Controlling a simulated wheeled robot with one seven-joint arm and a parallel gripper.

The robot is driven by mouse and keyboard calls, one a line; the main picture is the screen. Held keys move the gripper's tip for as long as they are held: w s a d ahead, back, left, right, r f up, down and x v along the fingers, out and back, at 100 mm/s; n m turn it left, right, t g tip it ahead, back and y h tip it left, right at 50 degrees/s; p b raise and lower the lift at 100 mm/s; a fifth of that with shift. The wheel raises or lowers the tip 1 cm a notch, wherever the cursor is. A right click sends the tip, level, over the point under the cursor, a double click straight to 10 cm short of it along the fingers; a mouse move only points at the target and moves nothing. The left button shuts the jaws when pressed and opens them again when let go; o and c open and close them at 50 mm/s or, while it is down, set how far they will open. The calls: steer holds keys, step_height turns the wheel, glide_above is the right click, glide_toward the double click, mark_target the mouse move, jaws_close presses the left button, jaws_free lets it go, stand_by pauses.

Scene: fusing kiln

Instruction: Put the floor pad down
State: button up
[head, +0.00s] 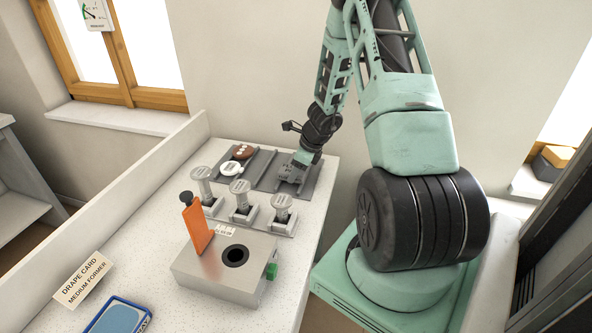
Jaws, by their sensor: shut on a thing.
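My gripper (303,158) is at the far right end of the counter, low over a grey holder (292,182). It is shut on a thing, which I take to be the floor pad. The pad itself is too small and too hidden by the gripper to make out. I cannot tell whether it touches the grey holder below.
A grey tray (262,168) to the left holds a brown disc (242,152) and a white disc (232,169). Several capped posts (240,188) stand in front. A metal box (226,268) with an orange handle (198,232) is nearer. A blue tray (118,318) lies front left.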

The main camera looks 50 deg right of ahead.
steer(key=shift+f, duration=0.2)
steer(key=o, duration=1.1)
steer(key=shift+r, duration=0.1)
